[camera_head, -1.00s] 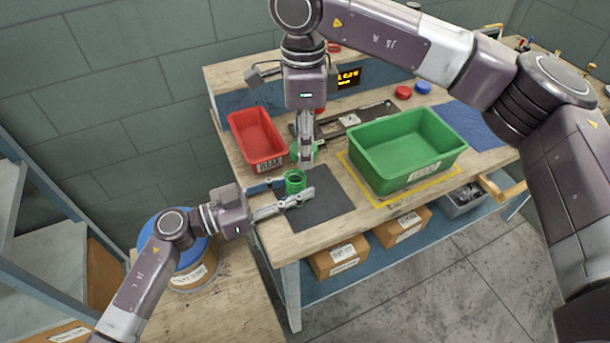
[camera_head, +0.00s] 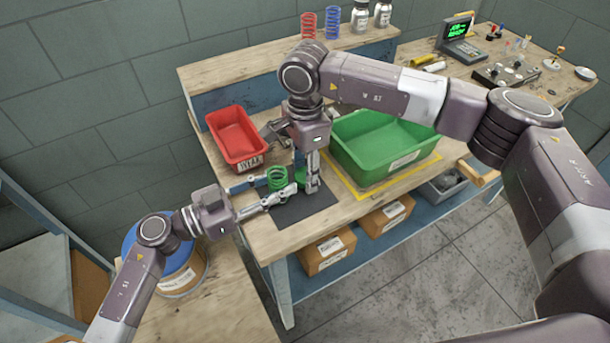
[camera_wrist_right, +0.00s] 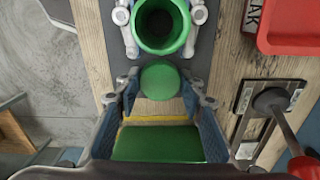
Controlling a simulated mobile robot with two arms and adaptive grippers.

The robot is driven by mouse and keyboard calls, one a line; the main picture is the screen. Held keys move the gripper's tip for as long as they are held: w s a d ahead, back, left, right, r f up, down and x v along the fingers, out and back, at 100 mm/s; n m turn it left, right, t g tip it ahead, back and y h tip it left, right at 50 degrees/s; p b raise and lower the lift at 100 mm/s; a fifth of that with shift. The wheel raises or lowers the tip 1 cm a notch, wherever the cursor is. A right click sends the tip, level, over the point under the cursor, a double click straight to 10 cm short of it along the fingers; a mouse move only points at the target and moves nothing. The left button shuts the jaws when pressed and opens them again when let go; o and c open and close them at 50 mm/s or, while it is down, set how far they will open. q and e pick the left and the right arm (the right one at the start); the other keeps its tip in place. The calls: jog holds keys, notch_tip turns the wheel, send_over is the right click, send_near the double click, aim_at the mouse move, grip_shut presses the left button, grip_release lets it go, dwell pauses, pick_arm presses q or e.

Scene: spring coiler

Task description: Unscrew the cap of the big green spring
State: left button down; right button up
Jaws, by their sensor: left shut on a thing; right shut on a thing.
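The big green spring (camera_head: 277,179) stands upright over the dark mat (camera_head: 303,208) on the bench. My left gripper (camera_head: 273,190) is shut around it from the left. In the right wrist view the spring (camera_wrist_right: 163,25) looks like a hollow green tube, open at the top, between the left fingers. My right gripper (camera_head: 311,183) points down just right of the spring. In the right wrist view a round green cap (camera_wrist_right: 161,81) sits between the right fingertips, apart from the spring's rim. In the head view the cap is mostly hidden behind the right fingers.
A red bin (camera_head: 236,137) stands behind and left of the spring. A large green bin (camera_head: 388,143) stands right, partly behind my right arm. A red and a blue spring (camera_head: 333,24) and jars (camera_head: 361,17) stand on the back shelf. The mat's front is clear.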

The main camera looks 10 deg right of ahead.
jog(key=shift+f, duration=0.75)
jog(key=o, duration=1.3)
jog(key=shift+f, duration=0.1)
notch_tip(320, 180, up, 12)
jog(key=shift+r, duration=0.2)
jog(key=shift+w+d, duration=0.35)
jog(key=shift+d, duration=0.45)
jog(key=shift+w+d, duration=0.3)
jog(key=shift+d, duration=0.45)
jog(key=shift+w+d, duration=0.35)
jog(key=shift+d, duration=0.45)
